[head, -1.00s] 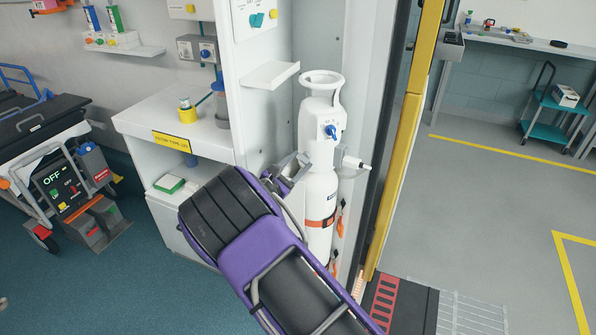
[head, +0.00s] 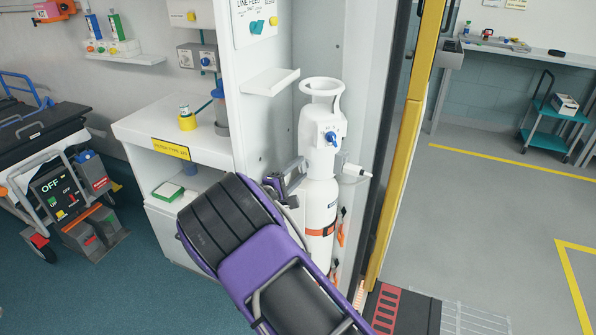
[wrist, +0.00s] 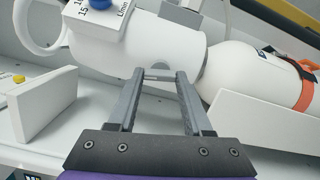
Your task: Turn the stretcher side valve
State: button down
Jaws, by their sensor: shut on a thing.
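A white cylinder (head: 319,205) with a ring handle on top stands upright in a narrow bay in the head view. Its upper body carries a white box with a blue knob (head: 332,138); the knob also shows cut off at the top of the wrist view (wrist: 100,3). My gripper (head: 297,170) reaches in from the left, at the cylinder's side below the knob. In the wrist view its fingers (wrist: 157,78) are shut on a small grey part (wrist: 157,73) in front of the white body. How this part joins the cylinder is hard to see.
A white shelf (head: 269,81) juts out left of the cylinder, above my arm. A yellow post (head: 402,150) stands to the right. A white counter (head: 150,132) and a stretcher (head: 40,130) with an "OFF" box (head: 62,192) are at left.

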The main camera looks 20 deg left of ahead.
jog(key=shift+m, duration=1.2)
jog(key=shift+c, duration=1.6)
grip_release()
jog(key=p+v, duration=0.1)
jog(key=v, duration=1.6)
jog(key=shift+s, duration=0.25)
